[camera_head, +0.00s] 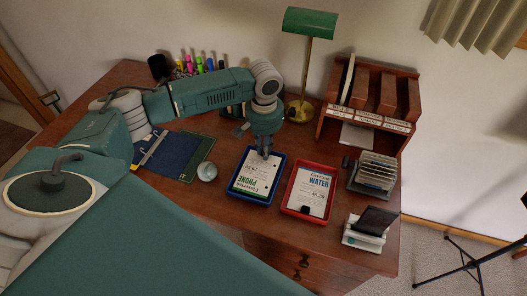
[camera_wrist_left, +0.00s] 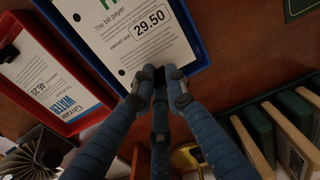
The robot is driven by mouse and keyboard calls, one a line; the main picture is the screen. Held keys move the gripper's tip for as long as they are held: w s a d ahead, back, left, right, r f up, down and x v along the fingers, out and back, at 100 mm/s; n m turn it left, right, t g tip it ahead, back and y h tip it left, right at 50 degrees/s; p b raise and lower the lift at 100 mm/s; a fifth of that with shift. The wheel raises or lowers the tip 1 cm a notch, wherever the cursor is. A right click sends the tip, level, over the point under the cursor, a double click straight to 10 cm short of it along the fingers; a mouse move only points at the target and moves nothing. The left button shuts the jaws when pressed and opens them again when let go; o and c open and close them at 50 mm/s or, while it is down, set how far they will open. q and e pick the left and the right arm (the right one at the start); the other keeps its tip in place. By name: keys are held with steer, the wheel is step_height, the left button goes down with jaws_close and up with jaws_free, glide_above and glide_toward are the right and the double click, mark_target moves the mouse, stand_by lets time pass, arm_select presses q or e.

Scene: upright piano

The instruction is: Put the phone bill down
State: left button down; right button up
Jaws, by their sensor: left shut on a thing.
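The phone bill (camera_head: 250,184) is a white sheet with green "PHONE" print. It is within the outline of the blue tray (camera_head: 279,180) on the desk; I cannot tell whether it lies flat on the tray floor or just above it. It also shows in the left wrist view (camera_wrist_left: 140,43), with "29.50" boxed, inside the blue rim (camera_wrist_left: 191,36). My left gripper (camera_head: 263,156) is over the tray's far edge, its fingertips (camera_wrist_left: 160,74) shut on the bill's edge. The fingertips hide that edge. My right gripper is not in view.
Right of it stands a red tray (camera_head: 284,207) with a water bill (camera_head: 312,190). A green lamp (camera_head: 305,70) and a wooden letter rack (camera_head: 367,105) stand behind. A card holder (camera_head: 374,175), phone stand (camera_head: 370,229), round paperweight (camera_head: 207,171) and folders (camera_head: 175,155) flank the trays.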

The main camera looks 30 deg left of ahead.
arm_select(q)
steer(key=shift+s+d+f, duration=0.1)
steer(key=shift+s+f, duration=0.3)
steer(key=shift+f, duration=0.2)
steer(key=shift+s+d+f, duration=0.1)
steer(key=shift+s+f, duration=0.3)
steer(key=shift+f, duration=0.2)
steer(key=c, duration=2)
jaws_free()
steer(key=shift+w+r+b, duration=0.2)
steer(key=shift+r+b, duration=0.1)
steer(key=shift+r, duration=0.05)
steer(key=r, duration=0.2)
steer(key=w+r, duration=0.1)
steer(key=r, duration=0.2)
steer(key=shift+w+a, duration=0.1)
steer(key=shift+w, duration=0.1)
step_height(320, 180, up, 7)
steer(key=shift+s+a+r, duration=0.1)
steer(key=shift+s+r, duration=0.05)
steer(key=shift+r, duration=0.05)
